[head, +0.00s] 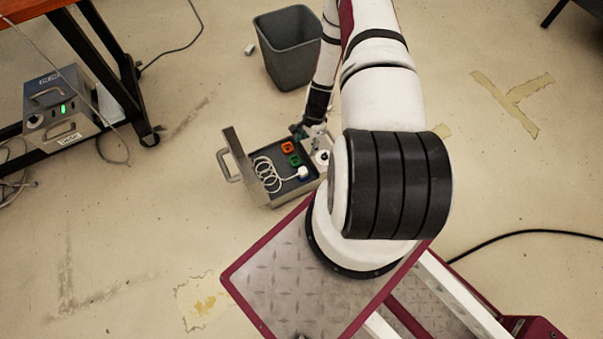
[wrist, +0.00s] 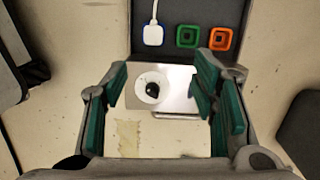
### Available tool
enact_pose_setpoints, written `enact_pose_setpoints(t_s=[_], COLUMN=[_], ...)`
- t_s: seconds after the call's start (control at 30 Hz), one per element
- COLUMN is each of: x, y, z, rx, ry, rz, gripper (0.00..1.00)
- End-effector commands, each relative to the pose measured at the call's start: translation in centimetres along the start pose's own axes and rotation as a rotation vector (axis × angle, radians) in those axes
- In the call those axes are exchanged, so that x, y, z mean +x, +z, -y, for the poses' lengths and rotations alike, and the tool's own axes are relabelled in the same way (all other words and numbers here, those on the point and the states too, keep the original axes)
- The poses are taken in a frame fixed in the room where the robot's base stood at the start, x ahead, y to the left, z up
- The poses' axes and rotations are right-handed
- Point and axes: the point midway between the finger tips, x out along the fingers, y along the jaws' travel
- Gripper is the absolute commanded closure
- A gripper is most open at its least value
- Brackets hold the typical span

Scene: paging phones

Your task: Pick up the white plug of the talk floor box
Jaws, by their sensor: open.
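An open metal floor box (head: 272,198) stands on the floor in the head view, its lid raised on the left. Inside it are a coiled white cable (head: 267,174) and a white plug (head: 303,173) seated at a blue socket. The white plug (wrist: 153,35) also shows at the top of the wrist view, beside a green socket (wrist: 187,36) and an orange socket (wrist: 221,38). My gripper (wrist: 163,88) is open and empty, with the plug beyond its fingers. A bright metal plate with a white round fitting (wrist: 151,88) shows between the fingers. My arm hides part of the box.
A grey bin (head: 288,62) stands behind the box. A metal unit with a green light (head: 64,110) sits at the left below an orange-topped table (head: 30,8). Loose cables lie on the floor. The floor left of the box is mostly clear.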

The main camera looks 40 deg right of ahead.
Motion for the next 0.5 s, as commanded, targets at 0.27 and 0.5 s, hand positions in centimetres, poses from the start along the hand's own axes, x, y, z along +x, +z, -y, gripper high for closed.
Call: enact_pose_setpoints(t_s=[0.27,0.5], x=[4.3,8.9], y=[-0.2,-0.2], z=[-1.5,-1.6], rx=[0.059,0.057], ry=[0.007,0.008], rz=[0.006,0.007], gripper=[0.47,0.47])
